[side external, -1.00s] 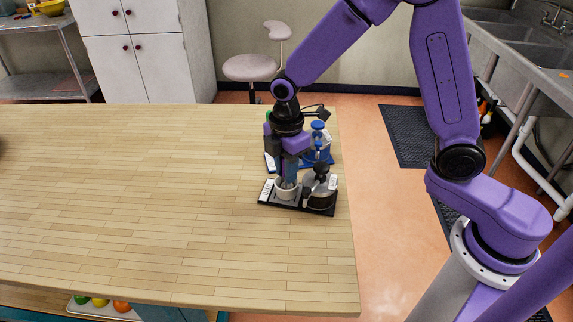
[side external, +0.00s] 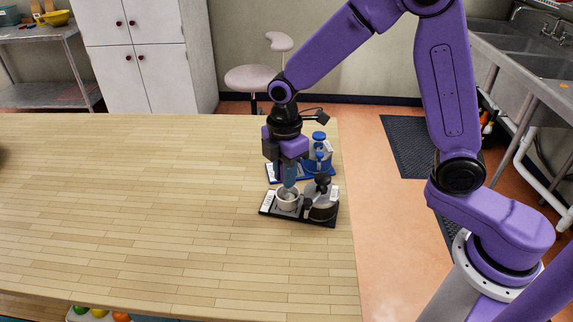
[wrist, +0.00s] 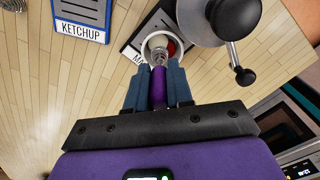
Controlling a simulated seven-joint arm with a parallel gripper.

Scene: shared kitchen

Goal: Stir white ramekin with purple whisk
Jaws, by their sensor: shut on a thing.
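The white ramekin (side external: 287,201) stands on a black labelled tray (side external: 268,203) near the table's right edge. In the wrist view the ramekin (wrist: 148,48) shows something red inside on its right. My gripper (wrist: 157,88) is shut on the purple handle of the whisk (wrist: 158,83), held between its blue fingers. The whisk's silver wire head overlaps the ramekin's mouth; its depth inside is hard to tell. In the side view my gripper (side external: 289,175) is right above the ramekin, pointing down, and mostly hides the whisk.
A metal pot with a black knob (side external: 322,198) shares the tray, close on the ramekin's right. Behind stands a blue tray (side external: 317,174) with a blue-lidded container (side external: 319,152); one label in the wrist view reads KETCHUP (wrist: 82,30).

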